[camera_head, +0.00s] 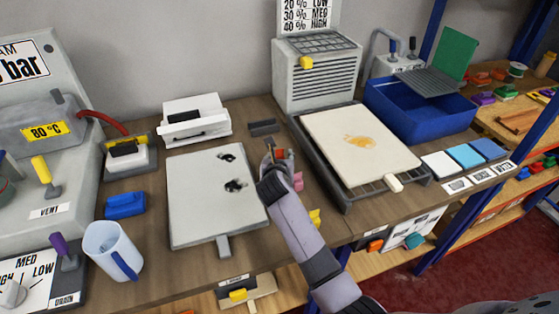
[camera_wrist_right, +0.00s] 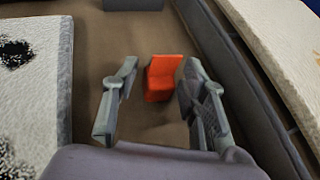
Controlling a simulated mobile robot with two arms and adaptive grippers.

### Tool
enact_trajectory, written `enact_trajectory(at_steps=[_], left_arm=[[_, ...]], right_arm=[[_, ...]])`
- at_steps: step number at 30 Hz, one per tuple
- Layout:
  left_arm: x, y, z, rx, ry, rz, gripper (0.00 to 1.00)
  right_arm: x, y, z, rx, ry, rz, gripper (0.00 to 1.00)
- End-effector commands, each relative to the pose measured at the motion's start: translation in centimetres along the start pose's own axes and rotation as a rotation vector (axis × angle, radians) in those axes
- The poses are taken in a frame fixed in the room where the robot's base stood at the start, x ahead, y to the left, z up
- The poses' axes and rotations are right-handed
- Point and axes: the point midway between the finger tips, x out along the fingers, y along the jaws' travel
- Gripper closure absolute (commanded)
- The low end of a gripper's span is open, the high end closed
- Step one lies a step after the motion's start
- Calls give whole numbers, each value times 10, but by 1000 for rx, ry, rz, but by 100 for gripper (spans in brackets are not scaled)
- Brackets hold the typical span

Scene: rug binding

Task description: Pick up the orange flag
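The orange flag (camera_wrist_right: 162,78) stands on the brown table top in the right wrist view, a small bright orange folded piece. It is between the two fingertips of my right gripper (camera_wrist_right: 159,72), with gaps on both sides. The fingers are apart and hold nothing. In the head view the right gripper (camera_head: 276,155) is low over the table, in the strip between two boards. A small part of the orange flag (camera_head: 280,153) shows by its fingers there; the rest is hidden. My left gripper is not in view.
A stained white board (camera_head: 205,200) lies left of the gripper and a cream rug (camera_head: 365,135) on a rack lies right. A pink piece (camera_head: 297,181) and a yellow piece (camera_head: 314,217) are close by my arm. A dark grey block (camera_head: 264,127) lies behind the gripper.

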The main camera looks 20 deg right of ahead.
Motion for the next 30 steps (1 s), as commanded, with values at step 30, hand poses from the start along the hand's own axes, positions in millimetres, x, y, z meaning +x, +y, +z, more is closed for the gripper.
enact_trajectory(at_steps=[30], left_arm=[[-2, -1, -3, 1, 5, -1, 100]], right_arm=[[-8, 0, 18, 2, -5, 0, 98]])
